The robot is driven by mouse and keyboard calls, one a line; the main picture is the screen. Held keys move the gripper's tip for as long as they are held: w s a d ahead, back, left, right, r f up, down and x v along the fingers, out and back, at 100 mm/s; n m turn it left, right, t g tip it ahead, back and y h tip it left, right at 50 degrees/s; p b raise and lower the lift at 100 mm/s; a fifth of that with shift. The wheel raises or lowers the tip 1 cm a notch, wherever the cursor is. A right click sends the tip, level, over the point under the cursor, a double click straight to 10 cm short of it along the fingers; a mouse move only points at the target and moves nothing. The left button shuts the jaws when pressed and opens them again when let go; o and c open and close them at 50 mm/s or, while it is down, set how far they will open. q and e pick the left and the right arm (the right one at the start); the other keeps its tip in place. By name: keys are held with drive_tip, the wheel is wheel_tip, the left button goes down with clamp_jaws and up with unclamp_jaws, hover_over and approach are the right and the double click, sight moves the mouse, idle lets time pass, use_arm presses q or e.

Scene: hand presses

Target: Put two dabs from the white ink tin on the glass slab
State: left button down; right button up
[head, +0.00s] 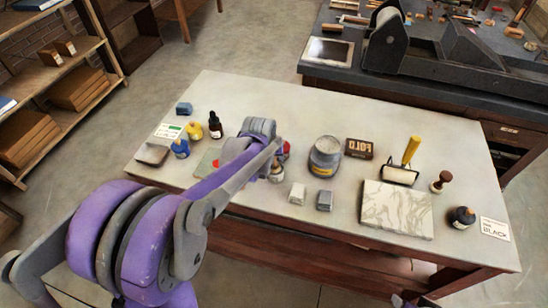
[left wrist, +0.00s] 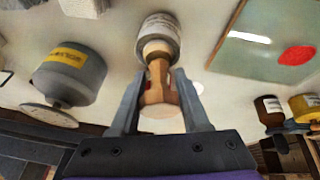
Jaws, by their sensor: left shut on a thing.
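My left gripper (left wrist: 160,85) is shut on a wooden-handled tool (left wrist: 158,92). The tool's far end meets a small grey-white labelled tin (left wrist: 160,32); I cannot tell whether it is inside it or only against it. In the head view the gripper is mostly hidden by its arm, with the small tin (head: 277,173) just below it. The glass slab (left wrist: 250,55) lies beside it in the left wrist view, with a red dab (left wrist: 297,55) on it. In the head view the slab (head: 208,162) is partly covered by my left arm. I see no white dab on its visible part.
A large grey can (head: 325,155) stands right of the gripper, with two small blocks (head: 297,194) in front. Ink bottles (head: 194,131) stand at the left.

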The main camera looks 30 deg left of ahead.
idle(0.3)
use_arm(q)
drive_tip(key=shift+r+p, duration=2.05)
drive_tip(key=shift+r, duration=1.5)
use_arm(e)
drive_tip(key=r, duration=0.1)
drive_tip(key=w+r, duration=0.1)
drive_tip(key=r, duration=0.3)
drive_tip(key=shift+w+r, duration=0.15)
drive_tip(key=shift+w, duration=0.25)
drive_tip(key=shift+s, duration=0.1)
use_arm(q)
drive_tip(key=shift+a+f, duration=0.1)
use_arm(e)
drive_tip(key=shift+a, duration=0.1)
